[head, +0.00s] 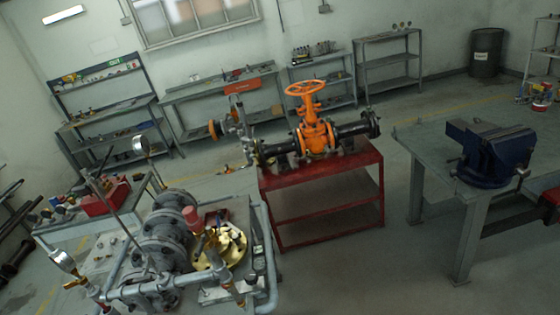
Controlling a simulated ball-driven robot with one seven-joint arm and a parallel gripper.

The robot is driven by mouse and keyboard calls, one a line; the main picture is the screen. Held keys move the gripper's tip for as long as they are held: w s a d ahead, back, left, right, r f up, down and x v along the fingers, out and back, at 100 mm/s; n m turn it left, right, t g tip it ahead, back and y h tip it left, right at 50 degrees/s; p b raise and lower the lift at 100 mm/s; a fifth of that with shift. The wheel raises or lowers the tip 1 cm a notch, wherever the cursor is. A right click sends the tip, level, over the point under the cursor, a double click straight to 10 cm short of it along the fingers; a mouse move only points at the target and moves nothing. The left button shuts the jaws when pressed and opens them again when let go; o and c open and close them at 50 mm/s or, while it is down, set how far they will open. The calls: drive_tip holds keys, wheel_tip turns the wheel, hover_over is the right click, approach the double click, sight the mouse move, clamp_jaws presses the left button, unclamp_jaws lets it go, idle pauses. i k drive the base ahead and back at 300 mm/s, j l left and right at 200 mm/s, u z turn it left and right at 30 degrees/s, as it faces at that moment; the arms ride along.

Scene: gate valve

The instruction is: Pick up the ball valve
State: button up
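I cannot tell for certain which item is the ball valve. An orange valve (315,133) with a round handwheel (306,88) on top stands upright between black flanged pipes (357,130) on a red bench (315,177). At the lower left, a grey flanged pipe assembly (165,228) stands with gauges and small fittings. My gripper is not in view.
A grey-green workbench with a blue vise (488,153) stands at the right. Shelves (110,110) line the back wall, and a dark barrel (486,52) stands in the far right corner. A red toolbox (104,198) sits at left. Floor (345,262) is free between the benches.

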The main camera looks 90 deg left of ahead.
sight(212, 233)
drive_tip(key=i+j+u, duration=0.15)
drive_tip(key=i+u, duration=0.7)
drive_tip(key=i+l+u, duration=0.1)
drive_tip(key=i+u, duration=0.35)
drive_tip(key=i+l+u, duration=0.25)
drive_tip(key=i+u, duration=0.15)
drive_tip(key=i+j+u, duration=0.2)
drive_tip(key=u, duration=0.3)
drive_tip(key=i+u, duration=0.7)
drive_tip(key=u, duration=0.25)
drive_tip(key=i+l+u, duration=0.1)
drive_tip(key=i+u, duration=0.2)
drive_tip(key=u, duration=0.2)
drive_tip(key=i+l+u, duration=0.25)
drive_tip(key=u, duration=0.25)
drive_tip(key=i+j+u, duration=0.1)
drive_tip(key=u, duration=0.3)
drive_tip(key=i+u, duration=0.5)
drive_tip(key=u, duration=0.25)
